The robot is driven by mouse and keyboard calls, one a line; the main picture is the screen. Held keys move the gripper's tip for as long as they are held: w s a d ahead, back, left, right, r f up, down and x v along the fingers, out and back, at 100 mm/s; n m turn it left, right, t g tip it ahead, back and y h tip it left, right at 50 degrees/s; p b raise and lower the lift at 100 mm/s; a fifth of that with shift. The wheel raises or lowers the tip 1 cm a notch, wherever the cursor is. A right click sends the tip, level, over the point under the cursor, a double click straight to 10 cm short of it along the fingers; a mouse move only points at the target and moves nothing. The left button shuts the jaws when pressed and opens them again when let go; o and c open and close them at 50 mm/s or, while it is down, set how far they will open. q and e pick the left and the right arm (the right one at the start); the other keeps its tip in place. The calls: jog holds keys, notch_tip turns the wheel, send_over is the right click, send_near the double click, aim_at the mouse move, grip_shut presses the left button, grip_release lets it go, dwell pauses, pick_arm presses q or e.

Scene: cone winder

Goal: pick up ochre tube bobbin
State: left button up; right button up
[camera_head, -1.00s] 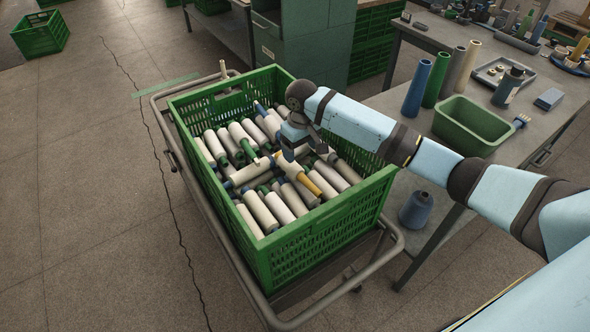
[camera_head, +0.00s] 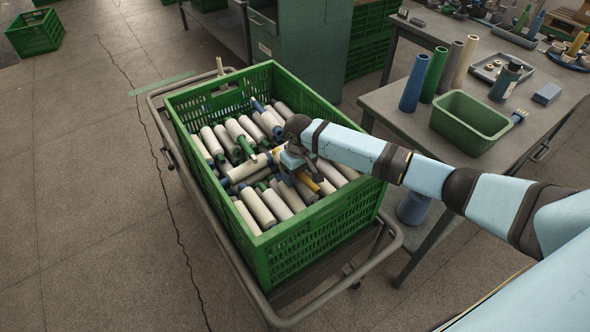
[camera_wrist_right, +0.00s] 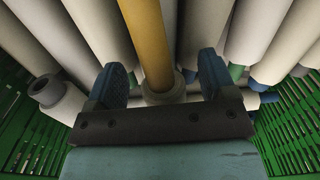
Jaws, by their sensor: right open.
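The ochre tube bobbin (camera_head: 309,184) lies in the green crate (camera_head: 318,238) among cream-wound bobbins, partly hidden by my right gripper (camera_head: 291,174). In the right wrist view its ochre tube (camera_wrist_right: 146,40) runs up the picture from a pale collar between the two fingers. My right gripper (camera_wrist_right: 163,75) is open, its blue-grey fingers on either side of the bobbin with gaps visible. My left gripper is not in view.
The crate stands on a cart with a tubular metal rail (camera_head: 217,239). Other bobbins (camera_head: 262,208) crowd around the fingers. A workbench (camera_head: 400,118) on the right holds a green bin (camera_head: 470,127) and several upright cones.

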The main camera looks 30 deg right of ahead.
jog(key=c, duration=1)
jog(key=shift+r, duration=0.1)
